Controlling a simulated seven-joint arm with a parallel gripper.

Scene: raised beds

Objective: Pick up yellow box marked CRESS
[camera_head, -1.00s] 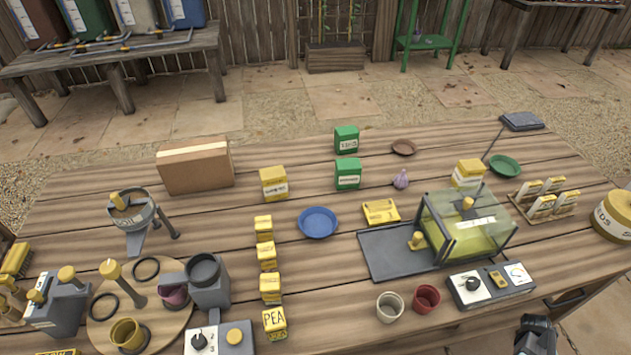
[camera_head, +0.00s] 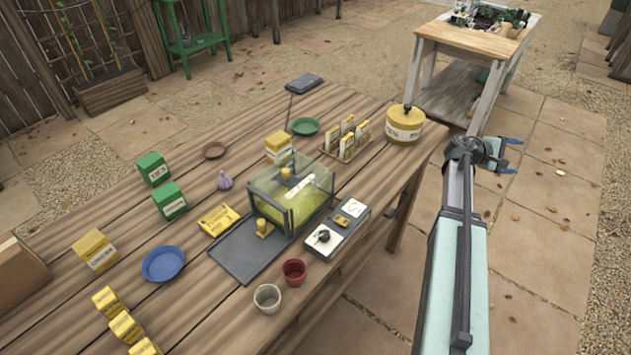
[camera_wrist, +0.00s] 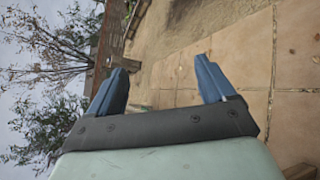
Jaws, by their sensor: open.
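Several yellow boxes stand on the wooden table in the head view, and their labels are too small to read, so I cannot tell which says CRESS. A larger yellow box (camera_head: 96,251) is at the left. A yellow and white box (camera_head: 279,147) stands behind the glass case. A flat yellow box (camera_head: 218,220) lies left of the case. Small yellow boxes (camera_head: 107,301) line up at the lower left, the nearest cut by the frame edge. My gripper (camera_head: 511,156) is open and empty, off the table's right side. Its blue fingers (camera_wrist: 160,70) show apart in the wrist view.
The glass case (camera_head: 291,195) stands on the table beside a grey control box (camera_head: 337,230). Red (camera_head: 294,272) and pale (camera_head: 267,298) pots, a blue plate (camera_head: 163,264) and two green boxes (camera_head: 170,201) are nearby. A yellow tin (camera_head: 404,124) stands at the right edge. Paving right of the table is open.

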